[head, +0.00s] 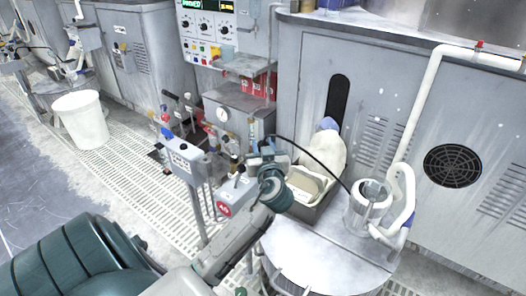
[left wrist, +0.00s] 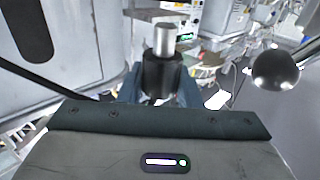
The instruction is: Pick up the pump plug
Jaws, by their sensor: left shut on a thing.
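The pump plug (left wrist: 161,70) has a black body and a silver metal pin. In the left wrist view it stands between the two blue fingers of my left gripper (left wrist: 160,92), which is shut on it, with the pin clear above the fingers. In the head view my left gripper (head: 268,148) is raised near the middle, left of the tan tray. A black cable (head: 318,158) arcs from the gripper to the silver pump pot (head: 369,205) on the round table. The plug itself is hard to make out there. My right gripper is out of view.
The round metal table (head: 325,254) carries a tan tray (head: 300,180), a white container and white piping. A grey control box (head: 186,158) on a post and a box with a red sign (head: 237,192) stand to the left.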

